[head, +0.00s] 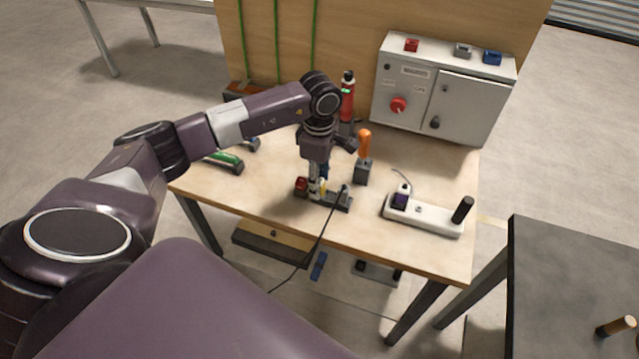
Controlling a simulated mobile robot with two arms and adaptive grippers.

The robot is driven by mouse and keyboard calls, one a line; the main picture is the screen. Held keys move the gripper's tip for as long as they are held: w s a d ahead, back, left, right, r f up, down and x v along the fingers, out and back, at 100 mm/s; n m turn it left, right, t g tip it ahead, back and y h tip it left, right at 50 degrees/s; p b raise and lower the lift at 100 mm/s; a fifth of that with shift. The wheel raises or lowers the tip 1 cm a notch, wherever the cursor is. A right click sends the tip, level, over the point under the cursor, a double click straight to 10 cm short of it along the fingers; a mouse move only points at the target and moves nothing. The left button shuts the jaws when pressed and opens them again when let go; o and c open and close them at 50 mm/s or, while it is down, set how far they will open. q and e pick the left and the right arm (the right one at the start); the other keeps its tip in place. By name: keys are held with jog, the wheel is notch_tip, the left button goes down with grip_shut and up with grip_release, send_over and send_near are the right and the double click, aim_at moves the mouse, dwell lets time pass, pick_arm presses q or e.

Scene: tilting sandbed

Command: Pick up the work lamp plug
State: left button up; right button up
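A dark socket strip (336,202) lies near the front edge of the wooden workbench (260,205). A red plug (301,184) stands at its left end, and a black plug with a dark cable (344,190) stands at its right. Something pale and yellow shows between them. I cannot tell which plug is the work lamp's. My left gripper (317,186) points down over the left-middle of this strip. Its fingertips are small and partly merge with the plugs, so their opening and any contact are unclear. My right gripper is out of view.
A white socket strip (430,217) with a dark plug (400,201) and a black cylinder (463,209) lies to the right. An orange-handled tool (364,143) stands behind the dark strip. A grey control box (440,90) stands at the back right. The cable hangs over the front edge.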

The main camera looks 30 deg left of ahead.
pick_arm(q)
grip_shut()
dwell(0.5)
